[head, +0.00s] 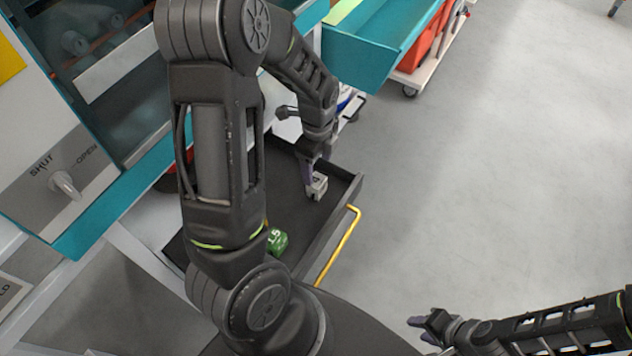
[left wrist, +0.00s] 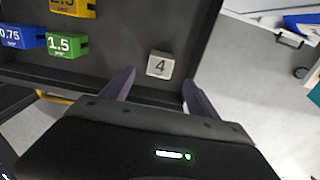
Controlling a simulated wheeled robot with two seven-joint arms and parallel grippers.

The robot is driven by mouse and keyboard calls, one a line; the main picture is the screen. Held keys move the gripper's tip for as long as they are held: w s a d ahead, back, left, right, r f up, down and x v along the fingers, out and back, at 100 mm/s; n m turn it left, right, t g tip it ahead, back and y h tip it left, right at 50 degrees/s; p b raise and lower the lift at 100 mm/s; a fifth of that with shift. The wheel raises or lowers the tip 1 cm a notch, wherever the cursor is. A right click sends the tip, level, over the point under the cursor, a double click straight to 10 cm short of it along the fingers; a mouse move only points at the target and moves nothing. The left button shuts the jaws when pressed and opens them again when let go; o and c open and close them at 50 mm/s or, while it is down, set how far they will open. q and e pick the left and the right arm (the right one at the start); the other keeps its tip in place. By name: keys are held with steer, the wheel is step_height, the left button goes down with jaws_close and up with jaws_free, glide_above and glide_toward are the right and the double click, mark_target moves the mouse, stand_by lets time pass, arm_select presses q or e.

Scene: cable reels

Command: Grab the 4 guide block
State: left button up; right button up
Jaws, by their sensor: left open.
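The 4 guide block (left wrist: 160,65) is a small light grey block marked "4", lying in the dark open drawer. In the head view the block (head: 318,187) shows at the tip of my left gripper (head: 312,181), near the drawer's right side. In the left wrist view my left gripper (left wrist: 157,88) is open, with the block between and just ahead of its two fingertips, apart from both. My right gripper (head: 428,322) is at the lower right over the floor, away from the drawer; its finger gap is too small to make out.
The drawer (head: 345,205) has a yellow handle (head: 340,245) at its front. A green 1.5 block (left wrist: 66,45), a blue 0.75 block (left wrist: 22,37) and a yellow block (left wrist: 73,8) lie to the left in the drawer. Floor at right is clear.

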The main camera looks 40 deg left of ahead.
mark_target(317, 180)
arm_select(q)
steer(key=shift+f, duration=1.25)
steer(key=shift+f, duration=0.1)
step_height(317, 180, down, 5)
steer(key=shift+a+f+b, duration=0.1)
steer(key=shift+b, duration=0.45)
steer(key=shift+c, duration=0.3)
jaws_close()
step_height(317, 180, up, 10)
steer(key=shift+r+p, duration=0.15)
steer(key=shift+p, duration=0.65)
